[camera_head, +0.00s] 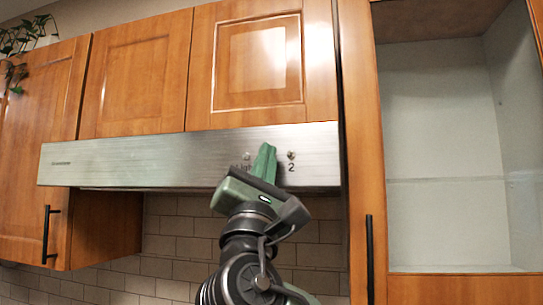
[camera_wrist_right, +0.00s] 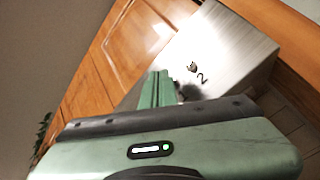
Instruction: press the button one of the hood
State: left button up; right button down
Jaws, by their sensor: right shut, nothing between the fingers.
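The hood (camera_head: 140,160) is a long brushed-steel panel under the wooden wall cabinets in the head view. Near its right end is a small round button (camera_head: 291,155) above the label "2". To its left are another small control (camera_head: 247,156) and partly covered lettering. My right gripper (camera_head: 266,148) is shut and empty, its green fingertips in front of the panel between these two controls. It hides the area where button one may be. In the right wrist view the fingers (camera_wrist_right: 157,78) point at the hood (camera_wrist_right: 225,45), beside the "2" button (camera_wrist_right: 193,68). I cannot tell whether they touch.
Wooden cabinets (camera_head: 140,88) sit directly above the hood. A cabinet side and door with a black handle (camera_head: 369,255) stand to the right, with an open empty shelf (camera_head: 445,140) beyond. A plant (camera_head: 22,40) hangs at upper left.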

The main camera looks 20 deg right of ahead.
jog(key=shift+w+d, duration=0.2)
jog(key=shift+w, duration=0.15)
jog(key=shift+w+d, duration=0.1)
dwell(0.5)
jog(key=shift+b, duration=0.35)
jog(key=shift+s+a+b, duration=0.3)
jog(key=shift+s+a, duration=0.1)
jog(key=shift+s, duration=0.15)
jog(key=s+a+b, duration=0.2)
jog(key=s, duration=0.1)
jog(key=s+a, duration=0.1)
jog(key=s, duration=0.1)
jog(key=shift+a+b, duration=0.15)
jog(key=shift+b, duration=0.25)
